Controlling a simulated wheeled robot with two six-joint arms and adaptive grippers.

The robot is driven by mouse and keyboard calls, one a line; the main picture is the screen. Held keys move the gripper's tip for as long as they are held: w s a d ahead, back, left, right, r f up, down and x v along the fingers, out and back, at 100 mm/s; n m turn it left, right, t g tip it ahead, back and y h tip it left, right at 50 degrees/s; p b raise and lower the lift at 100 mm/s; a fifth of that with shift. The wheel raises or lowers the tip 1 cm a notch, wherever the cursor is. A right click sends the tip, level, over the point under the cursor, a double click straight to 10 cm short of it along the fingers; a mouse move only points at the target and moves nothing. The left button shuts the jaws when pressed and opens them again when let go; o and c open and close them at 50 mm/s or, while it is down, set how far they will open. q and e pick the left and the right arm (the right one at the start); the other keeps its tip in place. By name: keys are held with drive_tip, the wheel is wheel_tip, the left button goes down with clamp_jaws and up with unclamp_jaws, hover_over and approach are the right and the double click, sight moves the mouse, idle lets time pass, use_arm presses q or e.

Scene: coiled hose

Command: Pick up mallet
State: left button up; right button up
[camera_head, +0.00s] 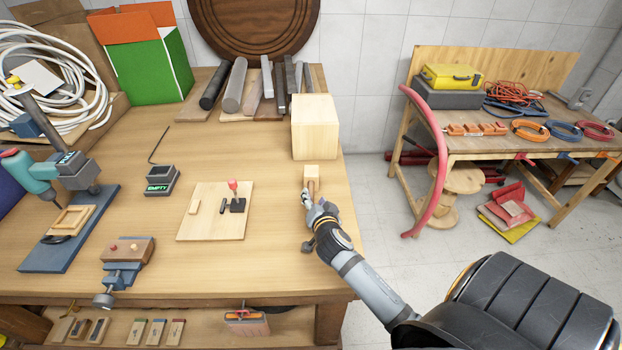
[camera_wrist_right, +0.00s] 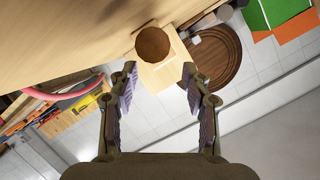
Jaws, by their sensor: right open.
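The mallet (camera_head: 312,171) lies near the right edge of the wooden workbench (camera_head: 130,215), with a pale block head and a brown handle pointing toward me. My right gripper (camera_head: 309,197) is at the handle end, partly covering it. In the right wrist view the mallet's round brown handle end (camera_wrist_right: 152,44) faces the camera, with pale wood behind it. The right gripper (camera_wrist_right: 159,75) is open there, its fingers apart on either side of the pale wood, and nothing is clamped. I cannot tell whether a finger touches the handle. My left gripper is not in view.
Bars and rods (camera_head: 240,85) lie at the back. The bench's right edge is close; a second table (camera_head: 500,140) stands beyond.

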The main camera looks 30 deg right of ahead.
sight(312, 189)
drive_tip(key=shift+w+d+f, duration=0.2)
drive_tip(key=shift+w+d, duration=0.1)
drive_tip(key=shift+w, duration=0.35)
drive_tip(key=shift+w+d+f, duration=0.1)
drive_tip(key=shift+w+f, duration=0.15)
drive_tip(key=shift+w, duration=0.05)
drive_tip(key=shift+w+d+p, duration=0.6)
drive_tip(key=shift+w+p, duration=0.2)
drive_tip(key=shift+p, duration=0.05)
drive_tip(key=x, duration=0.2)
drive_tip(key=shift+w+d+f+p, duration=0.2)
drive_tip(key=shift+p, duration=0.1)
drive_tip(key=shift+w+d+f, duration=0.1)
drive_tip(key=shift+w+f, duration=0.2)
drive_tip(key=shift+w, duration=0.05)
drive_tip(key=shift+s, duration=0.15)
drive_tip(key=shift+c, duration=0.4)
drive_tip(key=shift+r, duration=0.1)
drive_tip(key=shift+c, duration=1.4)
clamp_jaws()
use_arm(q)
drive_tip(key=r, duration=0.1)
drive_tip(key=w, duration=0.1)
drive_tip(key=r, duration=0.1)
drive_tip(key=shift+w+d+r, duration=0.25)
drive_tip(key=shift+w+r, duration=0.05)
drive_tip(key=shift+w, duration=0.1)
